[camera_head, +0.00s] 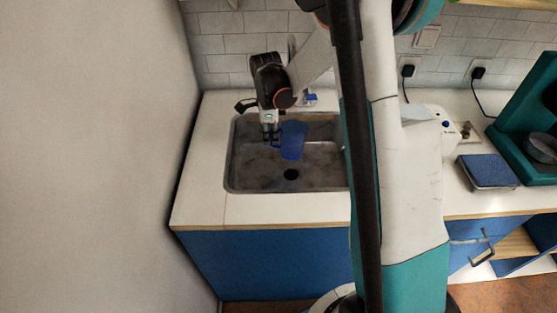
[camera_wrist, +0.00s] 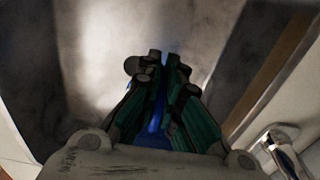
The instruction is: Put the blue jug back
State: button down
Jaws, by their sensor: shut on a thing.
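The blue jug (camera_head: 292,140) is held over the sink (camera_head: 236,172) in the head view. My gripper (camera_head: 271,140) is at the jug's left side, shut on it. In the wrist view, the green fingers of my gripper (camera_wrist: 166,85) are close together, with a strip of the blue jug (camera_wrist: 155,122) showing between and below them. Most of the jug is hidden there by the fingers. I cannot tell which part of it is gripped.
The white counter (camera_head: 207,150) surrounds the sink, with a wall close on the left. A drawer or door with a handle (camera_head: 483,247) is below. My arm hides the sink's right side.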

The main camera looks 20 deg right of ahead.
notch_tip(320, 180, down, 8)
jog(key=b, duration=0.2)
jog(key=shift+b, duration=0.4)
jog(key=c, duration=1.8)
grip_release()
jog(key=shift+o, duration=0.2)
jog(key=shift+r, duration=0.1)
